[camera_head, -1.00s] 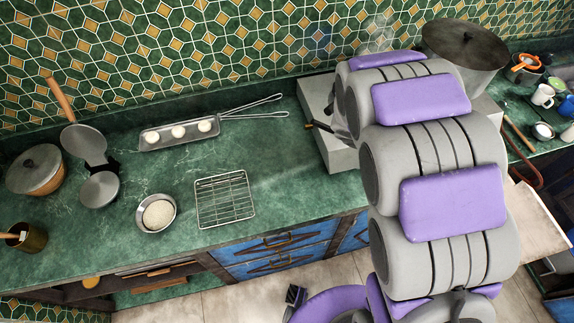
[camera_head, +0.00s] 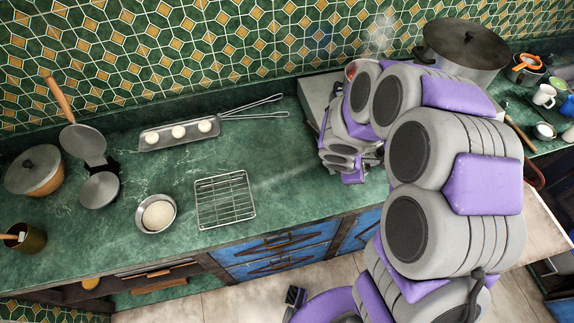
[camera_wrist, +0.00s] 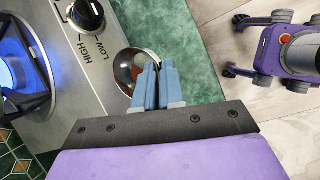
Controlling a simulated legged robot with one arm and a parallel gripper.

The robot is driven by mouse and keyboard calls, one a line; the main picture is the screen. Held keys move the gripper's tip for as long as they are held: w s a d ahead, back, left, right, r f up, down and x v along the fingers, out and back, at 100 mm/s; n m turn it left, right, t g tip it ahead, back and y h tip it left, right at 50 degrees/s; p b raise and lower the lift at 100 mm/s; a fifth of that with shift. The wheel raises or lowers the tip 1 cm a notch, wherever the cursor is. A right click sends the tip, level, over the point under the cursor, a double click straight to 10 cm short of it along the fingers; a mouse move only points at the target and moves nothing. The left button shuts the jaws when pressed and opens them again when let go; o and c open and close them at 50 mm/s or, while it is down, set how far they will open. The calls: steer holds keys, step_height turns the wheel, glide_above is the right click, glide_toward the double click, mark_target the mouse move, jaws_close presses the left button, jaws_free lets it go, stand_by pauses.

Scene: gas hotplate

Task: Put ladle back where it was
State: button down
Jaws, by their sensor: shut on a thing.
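My gripper (camera_wrist: 158,66) shows in the wrist view with its two blue fingers close together, shut on the ladle. The ladle's round, shiny metal bowl (camera_wrist: 128,67), with a reddish inside, shows just beyond and beside the fingertips. Its handle is hidden from me. It appears over the edge of the stove (camera_wrist: 88,75), near the green counter. In the head view my arm covers the gripper and the ladle, in front of the stove.
A lit blue burner (camera_wrist: 15,70) and a HIGH/LOW knob (camera_wrist: 86,15) are close by. A large lidded pot (camera_head: 462,50) stands at the back right. A wire rack (camera_head: 225,199), a white-filled bowl (camera_head: 158,214) and a long-handled tray (camera_head: 180,133) lie on the left counter.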

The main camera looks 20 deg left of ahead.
steer(key=s+a+f+m, duration=0.1)
steer(key=s+f, duration=0.1)
steer(key=s+a+f+m, duration=0.1)
steer(key=s+m, duration=0.1)
steer(key=shift+s+a+f+y, duration=0.1)
steer(key=shift+a+f+y, duration=0.1)
steer(key=shift+f+y, duration=0.15)
steer(key=shift+s+a+f, duration=0.1)
steer(key=shift+s, duration=0.05)
steer(key=shift+a+f, duration=0.1)
steer(key=shift+a, duration=0.25)
steer(key=w+a, duration=0.1)
steer(key=a, duration=0.4)
steer(key=w+a+f, duration=0.1)
steer(key=w+a, duration=0.1)
steer(key=a, duration=0.3)
steer(key=w+a, duration=0.1)
steer(key=a, duration=0.4)
steer(key=shift+w+a+f, duration=0.2)
steer(key=shift+a+f, duration=0.05)
steer(key=shift+a, duration=0.05)
steer(key=f+b, duration=0.1)
steer(key=f, duration=0.2)
steer(key=shift+d+f, duration=0.2)
steer(key=c, duration=1.2)
jaws_free()
steer(key=shift+a, duration=0.15)
steer(key=shift+c, duration=0.2)
